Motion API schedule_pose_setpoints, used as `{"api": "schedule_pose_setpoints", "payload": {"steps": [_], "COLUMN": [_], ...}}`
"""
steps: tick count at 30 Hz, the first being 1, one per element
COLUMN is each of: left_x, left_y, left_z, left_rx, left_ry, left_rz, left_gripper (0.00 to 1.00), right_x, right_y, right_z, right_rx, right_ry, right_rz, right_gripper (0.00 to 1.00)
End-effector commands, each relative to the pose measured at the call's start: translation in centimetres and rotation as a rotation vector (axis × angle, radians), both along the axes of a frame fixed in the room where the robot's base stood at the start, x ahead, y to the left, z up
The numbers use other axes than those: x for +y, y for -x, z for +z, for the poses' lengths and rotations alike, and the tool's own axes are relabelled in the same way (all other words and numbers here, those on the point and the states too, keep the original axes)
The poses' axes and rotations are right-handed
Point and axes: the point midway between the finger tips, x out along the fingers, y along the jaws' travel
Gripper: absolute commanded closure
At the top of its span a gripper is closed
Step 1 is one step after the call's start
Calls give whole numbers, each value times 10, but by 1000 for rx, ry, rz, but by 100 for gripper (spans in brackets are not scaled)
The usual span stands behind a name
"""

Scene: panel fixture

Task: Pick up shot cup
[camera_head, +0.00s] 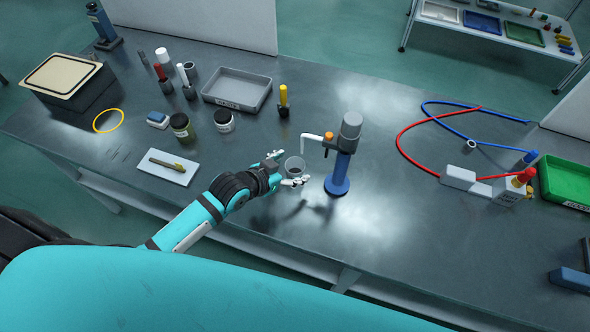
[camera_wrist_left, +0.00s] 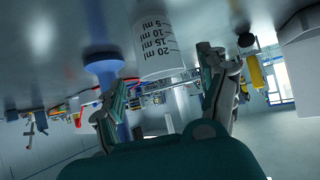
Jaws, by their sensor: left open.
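The shot cup (camera_head: 294,168) is a small clear cup in the middle of the metal table, just left of the blue dispenser stand (camera_head: 339,183). It also shows in the left wrist view (camera_wrist_left: 155,45), upside down, with printed ml marks. My left gripper (camera_head: 287,168) is open, with a finger on either side of the cup; I cannot tell whether either touches it. In the left wrist view the open fingers (camera_wrist_left: 165,85) spread across the cup's width. The dispenser's white spout (camera_head: 311,136) points toward the cup's area. My right gripper is not seen.
Red and blue hoses (camera_head: 420,125), a white fixture (camera_head: 480,185) and a green tray (camera_head: 568,178) lie to the right.

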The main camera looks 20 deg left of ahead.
Motion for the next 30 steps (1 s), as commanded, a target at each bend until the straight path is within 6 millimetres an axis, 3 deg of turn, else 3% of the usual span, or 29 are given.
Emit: {"api": "schedule_pose_setpoints", "payload": {"steps": [6, 14, 26, 30], "left_x": [-7, -8, -8, -8], "left_y": [-21, -23, -23, -23], "left_z": [-16, -19, -19, -19], "left_rx": [-1, -1, 0, 0], "left_ry": [1, 0, 0, 0], "left_rz": [1, 0, 0, 0], "left_gripper": [24, 24, 74, 75], "right_x": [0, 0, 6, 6], "right_y": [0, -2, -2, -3], "right_z": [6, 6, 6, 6], "right_rx": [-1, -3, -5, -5], "right_ry": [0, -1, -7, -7], "right_rz": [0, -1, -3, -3], "right_gripper": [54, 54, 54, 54]}}
